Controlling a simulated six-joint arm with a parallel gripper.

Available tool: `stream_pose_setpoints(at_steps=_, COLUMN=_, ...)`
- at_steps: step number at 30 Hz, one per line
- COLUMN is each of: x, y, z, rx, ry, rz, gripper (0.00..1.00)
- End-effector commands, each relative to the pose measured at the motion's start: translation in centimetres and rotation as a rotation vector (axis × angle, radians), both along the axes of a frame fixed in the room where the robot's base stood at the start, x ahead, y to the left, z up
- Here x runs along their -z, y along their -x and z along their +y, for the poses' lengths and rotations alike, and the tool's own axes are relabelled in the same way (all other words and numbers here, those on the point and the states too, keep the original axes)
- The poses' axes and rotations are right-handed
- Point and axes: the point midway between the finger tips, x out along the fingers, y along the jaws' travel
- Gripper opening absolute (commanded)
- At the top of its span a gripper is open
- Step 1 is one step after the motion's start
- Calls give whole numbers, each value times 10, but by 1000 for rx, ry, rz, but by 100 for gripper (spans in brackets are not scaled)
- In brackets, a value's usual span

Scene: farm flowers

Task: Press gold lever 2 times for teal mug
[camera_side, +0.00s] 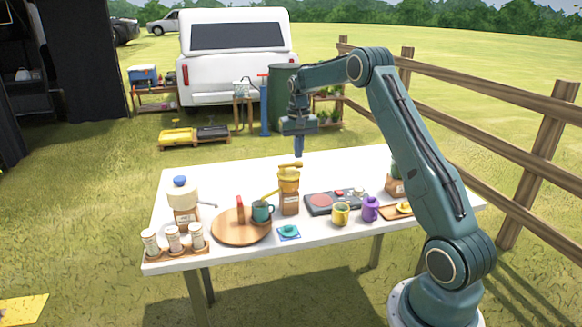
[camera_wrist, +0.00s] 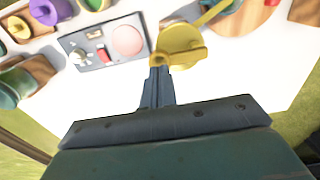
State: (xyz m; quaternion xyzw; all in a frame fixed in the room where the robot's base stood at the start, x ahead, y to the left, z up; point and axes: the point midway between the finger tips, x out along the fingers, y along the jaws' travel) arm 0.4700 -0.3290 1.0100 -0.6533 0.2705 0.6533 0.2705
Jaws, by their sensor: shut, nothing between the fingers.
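The gold dispenser (camera_side: 288,182) stands on a brown block near the middle of the table. Its gold lever (camera_side: 269,194) sticks out to the left and slopes down; it also shows in the wrist view (camera_wrist: 214,12). The teal mug (camera_side: 262,211) stands on the round wooden board, left of the dispenser and in front of the lever. My gripper (camera_side: 298,154) is shut and empty, pointing down just above and behind the dispenser top. In the wrist view its fingertips (camera_wrist: 160,72) overlap the near edge of the gold top (camera_wrist: 181,46); contact cannot be told.
The round board (camera_side: 230,230) also carries a red upright piece. The table's back is clear.

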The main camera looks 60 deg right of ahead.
Motion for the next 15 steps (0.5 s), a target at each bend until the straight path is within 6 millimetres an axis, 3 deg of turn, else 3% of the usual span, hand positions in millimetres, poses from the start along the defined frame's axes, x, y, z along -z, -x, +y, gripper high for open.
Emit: stream_pose_setpoints(at_steps=15, x=-13, y=0, z=0, rx=0, ry=1, rz=-1, gripper=0)
